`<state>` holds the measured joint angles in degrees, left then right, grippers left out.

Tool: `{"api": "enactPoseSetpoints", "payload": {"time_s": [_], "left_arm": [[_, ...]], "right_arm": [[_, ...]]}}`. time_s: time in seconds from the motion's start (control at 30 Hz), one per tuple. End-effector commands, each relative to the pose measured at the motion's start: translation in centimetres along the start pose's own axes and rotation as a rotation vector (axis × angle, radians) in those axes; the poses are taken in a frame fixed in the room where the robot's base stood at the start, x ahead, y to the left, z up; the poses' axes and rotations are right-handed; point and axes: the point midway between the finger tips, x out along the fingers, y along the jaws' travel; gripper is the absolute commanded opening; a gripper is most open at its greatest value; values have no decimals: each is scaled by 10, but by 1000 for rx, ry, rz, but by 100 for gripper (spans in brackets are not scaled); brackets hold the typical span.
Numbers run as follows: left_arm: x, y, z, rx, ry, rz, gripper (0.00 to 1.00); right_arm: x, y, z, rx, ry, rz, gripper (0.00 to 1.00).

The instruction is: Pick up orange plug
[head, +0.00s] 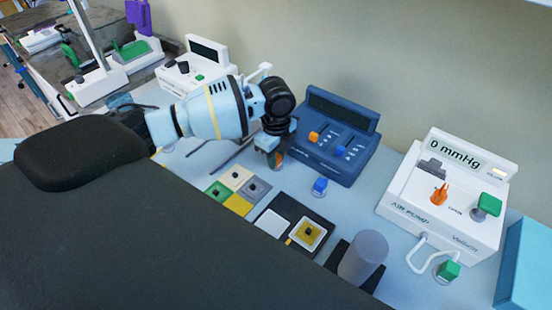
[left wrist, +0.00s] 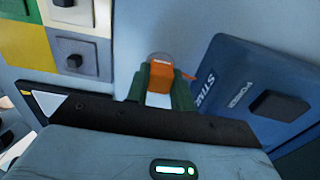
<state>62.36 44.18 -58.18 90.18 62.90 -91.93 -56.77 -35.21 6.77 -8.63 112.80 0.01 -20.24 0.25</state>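The orange plug (left wrist: 161,77) stands between the two dark green fingertips of my left gripper (left wrist: 163,95) in the left wrist view. The fingers lie close against both its sides, and the gap between them is about as wide as the plug. A round grey base (left wrist: 160,57) shows behind it. In the head view my left gripper (head: 275,156) points down at the bench left of the blue device, and the plug is mostly hidden by the fingers. My right gripper is in neither view.
The dark blue device (head: 338,135) stands right of the gripper. A blue plug (head: 320,187) is on the bench in front of it. A white air pump (head: 447,195) is farther right. Coloured tiles (head: 236,178) and a black tray (head: 283,206) lie near. A dark padded surface (head: 150,235) fills the foreground.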

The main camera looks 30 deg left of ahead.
Motion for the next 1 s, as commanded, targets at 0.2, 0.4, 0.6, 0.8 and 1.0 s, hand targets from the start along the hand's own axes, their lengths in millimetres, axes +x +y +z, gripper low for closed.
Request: {"api": "enactPoseSetpoints", "payload": {"time_s": [0.2,0.4,0.6,0.8,1.0], "left_arm": [[0,0,0,0,0,-1,11],[-2,0,0,0,0,-1,11],[-14,-1,0,1,1,-2,11],[-37,8,4,-1,-2,2,11],[-42,53,16,0,-2,0,11]], "right_arm": [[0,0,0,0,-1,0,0],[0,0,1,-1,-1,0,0],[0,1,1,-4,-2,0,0],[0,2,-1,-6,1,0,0],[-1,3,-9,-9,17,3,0]]}}
